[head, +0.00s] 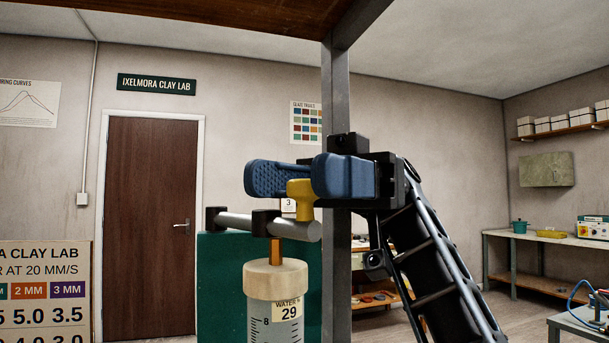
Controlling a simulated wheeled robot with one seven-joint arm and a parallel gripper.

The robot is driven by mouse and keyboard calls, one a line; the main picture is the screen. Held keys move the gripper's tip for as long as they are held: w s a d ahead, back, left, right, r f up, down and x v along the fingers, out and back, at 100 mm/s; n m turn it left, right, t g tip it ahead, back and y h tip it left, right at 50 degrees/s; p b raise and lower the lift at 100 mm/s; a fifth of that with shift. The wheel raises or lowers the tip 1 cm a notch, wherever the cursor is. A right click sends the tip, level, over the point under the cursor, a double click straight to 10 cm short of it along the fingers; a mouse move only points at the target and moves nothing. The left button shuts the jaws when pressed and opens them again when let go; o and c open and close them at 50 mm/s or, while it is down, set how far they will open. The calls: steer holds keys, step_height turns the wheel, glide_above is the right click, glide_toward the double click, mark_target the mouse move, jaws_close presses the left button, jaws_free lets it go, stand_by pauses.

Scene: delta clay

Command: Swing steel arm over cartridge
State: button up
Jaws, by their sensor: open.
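The steel arm (236,222) is a short grey bar with black collars, lying almost level in the picture. A yellow knob (301,198) stands up from its right part. The cartridge (276,312) is upright, a clear graduated cylinder with a cream collar and a label reading 29. A thin orange-brown rod (276,256) shows between the bar and the collar. My gripper (312,177) has blue pads and is open, reaching in from the right. The yellow knob's top shows between the pads; I cannot tell whether they touch it. The bar's far parts are partly hidden.
A dark green panel (222,288) stands behind the cartridge. A grey upright post (336,270) rises close behind my gripper to a brown board (210,12) overhead. A spec sign (45,290) is at lower left. Benches (545,243) stand far right.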

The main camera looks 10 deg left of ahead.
steer(key=b+v, duration=0.2)
steer(key=v, duration=0.5)
steer(key=shift+w+d+b, duration=0.15)
steer(key=shift+w+b, duration=0.2)
steer(key=shift+b, duration=0.05)
stand_by(0.4)
